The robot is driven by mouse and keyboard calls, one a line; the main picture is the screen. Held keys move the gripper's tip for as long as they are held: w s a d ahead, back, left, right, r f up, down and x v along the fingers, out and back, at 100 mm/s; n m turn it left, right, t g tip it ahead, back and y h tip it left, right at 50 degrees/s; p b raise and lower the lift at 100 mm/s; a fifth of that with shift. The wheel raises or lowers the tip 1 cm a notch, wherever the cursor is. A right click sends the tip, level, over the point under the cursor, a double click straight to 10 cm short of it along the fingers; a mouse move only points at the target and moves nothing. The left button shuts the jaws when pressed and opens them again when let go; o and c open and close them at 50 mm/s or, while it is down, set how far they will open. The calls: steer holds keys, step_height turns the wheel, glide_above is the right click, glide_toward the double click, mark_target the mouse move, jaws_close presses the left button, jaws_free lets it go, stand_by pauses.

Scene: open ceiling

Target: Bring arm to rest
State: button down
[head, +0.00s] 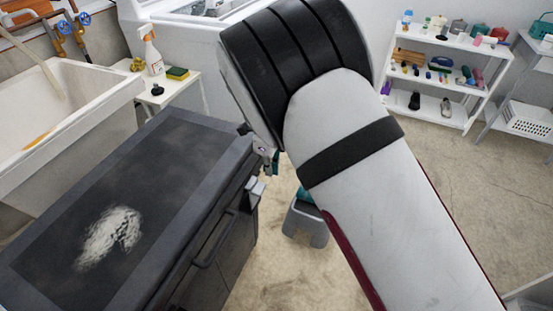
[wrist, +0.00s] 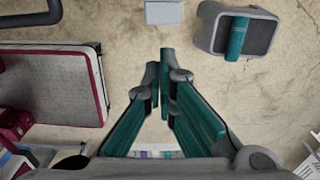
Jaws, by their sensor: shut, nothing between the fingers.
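My gripper (wrist: 160,72) shows in the wrist view with its teal fingers brought together at the tips, with nothing between them. It hangs over the beige floor, apart from the things around it. In the head view my white and black arm reaches up and over the middle and hides most of the gripper.
A dark workbench (head: 60,190) with a pale smeared patch stands left of my arm. A grey stool (head: 306,222) stands on the floor beside it; in the wrist view a teal cylinder (wrist: 237,38) lies on it. A white shelf (head: 440,105) stands back right.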

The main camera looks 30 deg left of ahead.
steer(key=s+d+r+n+y+p, duration=0.2)
steer(key=d+r+n+p, duration=0.35)
steer(key=d+r, duration=2.1)
steer(key=s+d+r+n+t, duration=0.2)
steer(key=s+d+r+n, duration=0.5)
steer(key=s+d+r, duration=0.3)
steer(key=s+d+n+t+h+p, duration=0.1)
steer(key=s+d+n, duration=0.1)
steer(key=s+d, duration=0.2)
steer(key=s+d+n+t+h, duration=0.1)
steer(key=s+d+n, duration=0.2)
steer(key=s, duration=0.7)
steer(key=shift+d+p, duration=0.4)
steer(key=shift+d, duration=0.45)
steer(key=shift+f, duration=0.1)
